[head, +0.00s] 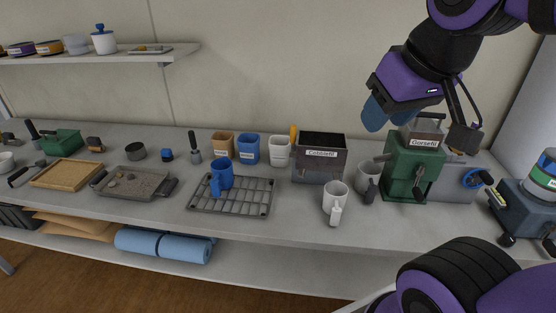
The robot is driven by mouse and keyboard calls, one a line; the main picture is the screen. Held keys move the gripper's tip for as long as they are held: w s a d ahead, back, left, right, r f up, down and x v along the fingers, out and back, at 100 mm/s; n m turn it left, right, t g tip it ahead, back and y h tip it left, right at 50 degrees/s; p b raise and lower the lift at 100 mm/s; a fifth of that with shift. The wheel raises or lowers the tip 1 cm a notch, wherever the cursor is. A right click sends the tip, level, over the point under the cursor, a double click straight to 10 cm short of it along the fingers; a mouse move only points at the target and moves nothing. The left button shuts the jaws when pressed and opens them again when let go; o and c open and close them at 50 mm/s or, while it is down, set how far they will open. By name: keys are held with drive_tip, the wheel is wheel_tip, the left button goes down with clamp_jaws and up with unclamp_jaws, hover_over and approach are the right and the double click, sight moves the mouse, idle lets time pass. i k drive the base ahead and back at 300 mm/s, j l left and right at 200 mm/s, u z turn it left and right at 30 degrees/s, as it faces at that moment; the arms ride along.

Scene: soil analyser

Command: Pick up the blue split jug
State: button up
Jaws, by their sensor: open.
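The blue jug (223,177) stands upright on the dark grid rack (258,206), left of the middle of the bench. Its handle faces the front left. My gripper (387,116) is raised at the upper right, in front of the wall and near the green machine. It is open, with blue-grey fingers and nothing seen between them. It is well to the right of the blue jug and higher, touching nothing that I can make out.
A blue container (249,149) and a white container (279,151) stand behind the rack. A grey bin (320,172), a pale mug (336,197) and a green machine (412,172) stand to the right. A stony tray (130,183) lies left of the rack. A shelf (110,55) hangs above.

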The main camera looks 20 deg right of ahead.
sight(221, 168)
drive_tip(key=z, duration=0.55)
drive_tip(key=j+z, duration=0.9)
drive_tip(key=j, duration=0.15)
drive_tip(key=k+j+z, duration=0.15)
drive_tip(key=j+z, duration=0.35)
drive_tip(key=k+j, duration=0.15)
drive_tip(key=j, duration=0.25)
drive_tip(key=k+j, duration=0.2)
drive_tip(key=j, duration=0.2)
drive_tip(key=k+j+z, duration=0.1)
drive_tip(key=j, duration=0.3)
drive_tip(key=k+j, duration=0.2)
drive_tip(key=j, duration=0.2)
drive_tip(key=k+j+z, duration=0.1)
drive_tip(key=j, duration=0.25)
drive_tip(key=k, duration=0.1)
